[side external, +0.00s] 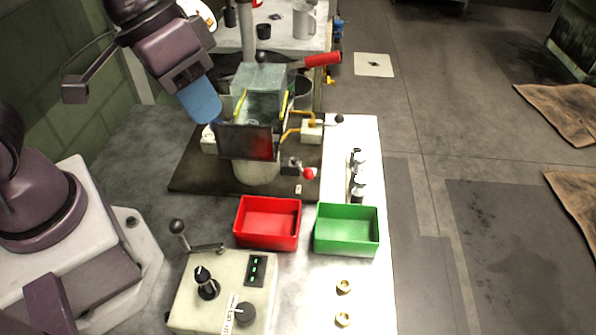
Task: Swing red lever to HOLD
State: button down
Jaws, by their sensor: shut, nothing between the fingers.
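A lever with a red grip (322,59) sticks out to the upper right of the bolt former (262,110), its grip tilted slightly upward. A small lever with a red ball knob (309,173) sits low at the machine's front right. I cannot tell which of the two is the task's lever, and no HOLD mark can be read. My gripper (213,121) comes from the upper left, its blue end close to the left side of the machine's guard. It is shut and empty, apart from both red handles. Whether it touches the guard is unclear.
A red bin (267,242) and a green bin (347,250) stand in front of the machine. A control box (225,300) with knobs and a black-ball lever (178,228) is at the front. Brass nuts (344,286) lie right. An orange-piped fitting (311,130) stands beside the machine.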

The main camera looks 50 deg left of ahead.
jog(key=w+d+f+n+t+h, duration=0.1)
jog(key=w+d+f+n, duration=0.2)
jog(key=d+f+n, duration=0.15)
jog(key=w+d+f+n+t, duration=0.1)
jog(key=w+d+f+n, duration=0.25)
jog(key=d, duration=0.25)
jog(key=a+f+n+y, duration=0.4)
jog(key=a+n+y, duration=0.4)
jog(key=shift+f+n+t, duration=0.25)
jog(key=shift+n+t, duration=0.05)
jog(key=shift+n, duration=0.1)
jog(key=shift+a, duration=0.15)
jog(key=x, duration=0.4)
jog(key=w+x, duration=0.1)
jog(key=x, duration=0.3)
jog(key=w+d+x, duration=0.1)
jog(key=x, duration=0.3)
jog(key=shift+r, duration=0.25)
jog(key=shift+w+f, duration=0.1)
jog(key=shift+w, duration=0.2)
